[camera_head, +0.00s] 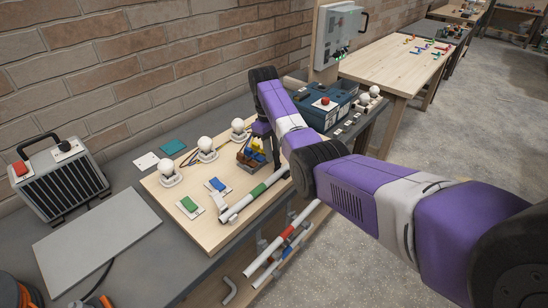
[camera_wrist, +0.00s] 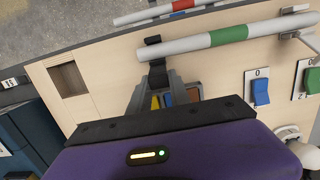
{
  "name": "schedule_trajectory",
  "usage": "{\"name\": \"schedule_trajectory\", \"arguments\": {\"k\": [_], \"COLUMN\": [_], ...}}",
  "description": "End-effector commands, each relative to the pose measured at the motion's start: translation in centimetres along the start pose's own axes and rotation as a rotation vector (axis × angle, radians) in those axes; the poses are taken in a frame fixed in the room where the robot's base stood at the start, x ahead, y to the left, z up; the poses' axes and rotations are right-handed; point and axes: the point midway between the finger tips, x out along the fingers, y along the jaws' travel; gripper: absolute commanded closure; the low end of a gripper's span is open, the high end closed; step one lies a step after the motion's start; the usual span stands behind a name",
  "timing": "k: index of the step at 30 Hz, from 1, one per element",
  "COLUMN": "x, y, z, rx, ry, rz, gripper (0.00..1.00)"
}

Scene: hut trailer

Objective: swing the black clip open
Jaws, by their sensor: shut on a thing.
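The black clip (camera_wrist: 154,47) is at the left end of the white tube with a green band (camera_wrist: 190,43) in the wrist view. Part of it reaches from the tube to my gripper (camera_wrist: 160,78), whose grey fingers are shut on it. In the head view my gripper (camera_head: 264,130) hangs low over the wooden board (camera_head: 235,228). The tube (camera_head: 238,204) lies near the board's front edge there. The clip is hidden behind my arm in the head view, and its exact angle is hard to tell.
Coloured blocks (camera_head: 252,157) stand close by my gripper. Blue and green switches (camera_head: 190,205) and white bulbs (camera_head: 207,149) are on the board. A second tube with a red band (camera_head: 285,236) sits below the front edge. A blue case (camera_head: 325,103) is behind my arm.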

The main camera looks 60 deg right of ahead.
Motion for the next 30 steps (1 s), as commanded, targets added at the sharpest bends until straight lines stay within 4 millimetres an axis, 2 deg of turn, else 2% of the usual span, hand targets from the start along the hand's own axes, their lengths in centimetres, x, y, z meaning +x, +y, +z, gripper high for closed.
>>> {"name": "schedule_trajectory", "arguments": {"k": [1,6,30], "x": [0.56,0.75,0.95], "y": [0.0,-0.04,-0.06], "z": [-0.18,-0.41,-1.0], "rx": [0.0,-0.001,-0.001], "ry": [-0.014,-0.058,-0.202], "rz": [0.0,0.0,-0.001], "gripper": [1.0,1.0,1.0]}}
